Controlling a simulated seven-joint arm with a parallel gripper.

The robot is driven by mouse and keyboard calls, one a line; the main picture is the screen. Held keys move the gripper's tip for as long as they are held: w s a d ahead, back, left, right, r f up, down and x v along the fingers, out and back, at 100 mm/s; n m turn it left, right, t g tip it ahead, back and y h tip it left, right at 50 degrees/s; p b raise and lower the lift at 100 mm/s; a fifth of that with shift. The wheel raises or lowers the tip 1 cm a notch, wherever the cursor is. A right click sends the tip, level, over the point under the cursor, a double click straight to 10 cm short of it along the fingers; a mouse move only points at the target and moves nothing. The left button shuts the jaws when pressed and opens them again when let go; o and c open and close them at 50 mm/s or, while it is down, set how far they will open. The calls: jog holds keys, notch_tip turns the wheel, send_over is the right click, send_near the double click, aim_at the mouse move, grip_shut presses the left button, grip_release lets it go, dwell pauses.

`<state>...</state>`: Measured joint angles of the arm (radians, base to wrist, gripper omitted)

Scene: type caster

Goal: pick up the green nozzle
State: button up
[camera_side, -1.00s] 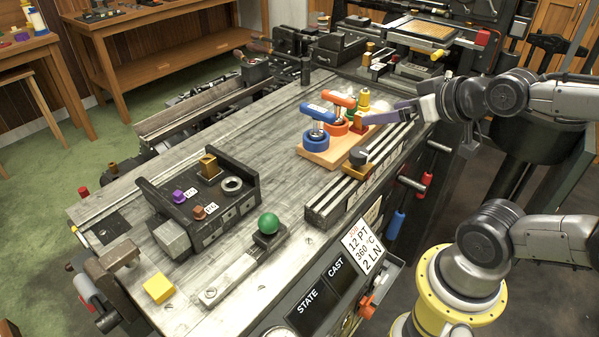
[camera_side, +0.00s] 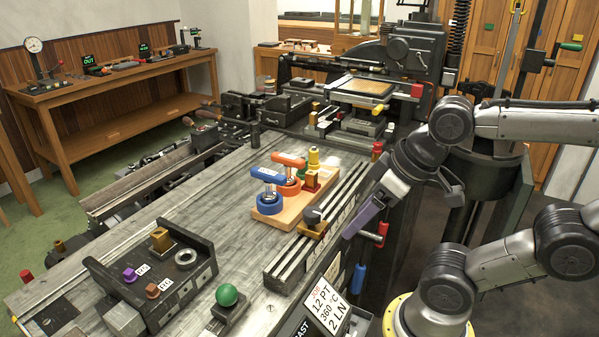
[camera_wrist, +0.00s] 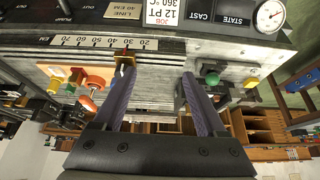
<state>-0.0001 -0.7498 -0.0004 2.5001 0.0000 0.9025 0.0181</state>
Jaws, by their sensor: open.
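A wooden block (camera_side: 292,213) on the bench holds a blue ring piece (camera_side: 269,204), an orange ring piece (camera_side: 289,186) and a yellow-topped piece (camera_side: 313,158). A small bit of green (camera_side: 302,173) shows between the orange and yellow pieces; it looks like the green nozzle, mostly hidden behind them. My gripper (camera_side: 361,216) is at the right of the block, over the bench's front edge, apart from the pieces. In the wrist view its two purple fingers (camera_wrist: 160,92) are spread with nothing between them. The orange piece (camera_wrist: 95,82) shows left of the fingers there.
A slotted rail (camera_side: 300,250) with a dark knob (camera_side: 312,215) lies between the block and my gripper. A black fixture (camera_side: 150,280) and a green ball knob (camera_side: 227,295) stand at the front left. The bench between fixture and block is clear.

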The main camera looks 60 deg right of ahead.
jog(key=w+d+r+m+g, duration=0.1)
jog(key=w+r+m, duration=0.3)
jog(key=r, duration=0.3)
jog(key=w+d+r+m, duration=0.2)
jog(key=w+r+m, duration=0.25)
jog(key=r, duration=0.25)
jog(key=w+d+r+m+g, duration=0.25)
jog(key=w+d+m, duration=0.25)
jog(key=w+d, duration=0.65)
jog(key=w+d+f+m+g, duration=0.1)
jog(key=w+d+f+m, duration=0.1)
jog(key=w+d+f, duration=0.3)
jog(key=w+d+f+m, duration=0.2)
jog(key=w+d+f, duration=0.15)
jog(key=d, duration=0.35)
jog(key=shift+g, duration=0.55)
jog(key=d+f, duration=0.1)
jog(key=f, duration=0.3)
jog(key=d+f, duration=0.2)
jog(key=f, duration=0.3)
jog(key=d+f, duration=0.2)
jog(key=f, duration=0.2)
jog(key=shift+s+f, duration=0.1)
jog(key=shift+f, duration=0.15)
jog(key=shift+w+f, duration=0.2)
jog(key=shift+f, duration=1.2)
jog(key=shift+w+f, duration=0.2)
jog(key=shift+f, duration=1.2)
